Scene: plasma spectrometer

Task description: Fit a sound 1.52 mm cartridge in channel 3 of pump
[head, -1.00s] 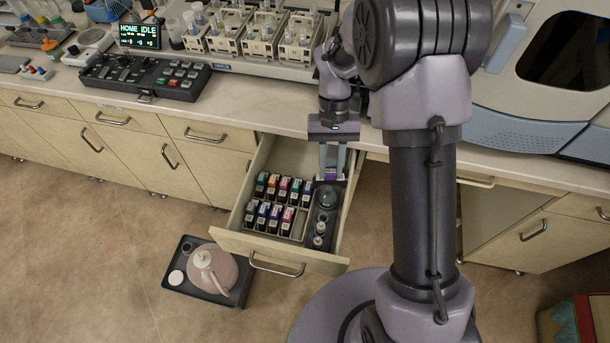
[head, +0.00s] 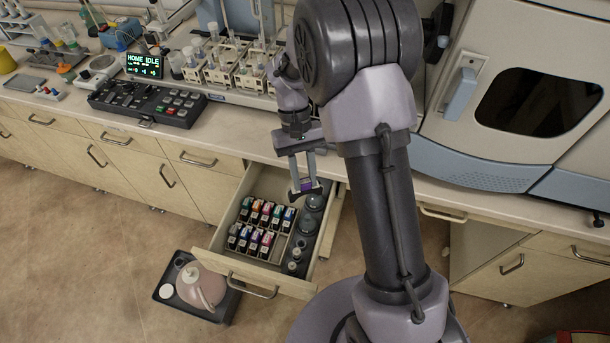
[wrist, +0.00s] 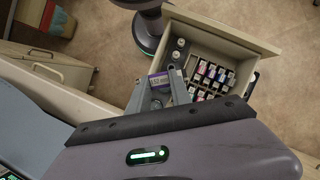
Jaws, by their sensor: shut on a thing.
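My gripper (head: 305,188) is shut on a dark cartridge (wrist: 162,82) with a purple label. In the wrist view the label seems to read 1.52 mm. The cartridge sits between the fingertips, above the back right part of an open drawer (head: 253,276). It also shows between the fingers in the head view (head: 306,187). Two rows of other cartridges (head: 258,228) with coloured labels stand in the drawer, left of the gripper. I cannot make out the pump or its channel 3 in these views.
Dark round containers (head: 307,222) stand in the drawer's right side. A keypad box (head: 148,103) and a display (head: 144,66) reading HOME IDLE are on the bench. Tube racks (head: 222,72) stand behind. A pink kettle (head: 203,287) on a tray is on the floor.

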